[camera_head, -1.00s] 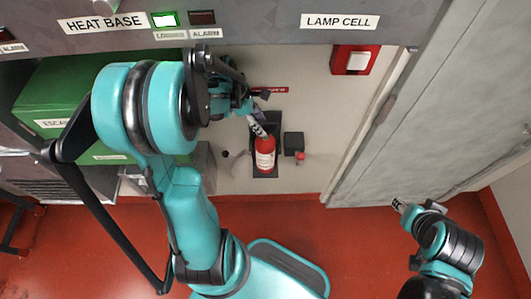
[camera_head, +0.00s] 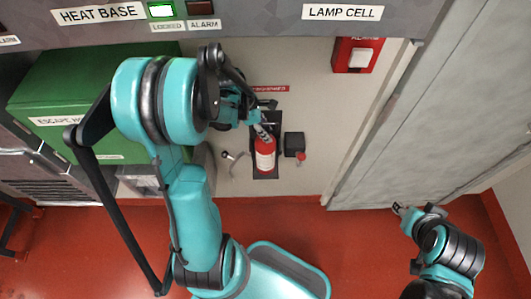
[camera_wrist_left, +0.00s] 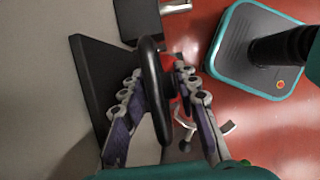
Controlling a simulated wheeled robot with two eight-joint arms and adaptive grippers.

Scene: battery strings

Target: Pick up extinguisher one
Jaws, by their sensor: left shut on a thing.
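A red fire extinguisher (camera_head: 265,158) with a white label stands upright against a black backing plate on the wall, in the middle of the head view. My left gripper (camera_head: 262,131) is at its top. In the left wrist view, my left gripper (camera_wrist_left: 156,82) has its fingers on both sides of a black loop-shaped handle (camera_wrist_left: 151,70) and is shut on it. A little red of the extinguisher (camera_wrist_left: 171,65) shows behind the loop; most of it is hidden. My right gripper (camera_head: 398,208) is far off at the lower right, too small to read its jaws.
A small black box (camera_head: 294,144) with a red knob sits just right of the extinguisher. A lever (camera_head: 235,158) is on its left. A green cabinet (camera_head: 70,90) stands at the left, and a grey door (camera_head: 430,120) at the right. The red floor (camera_head: 340,240) in front is clear.

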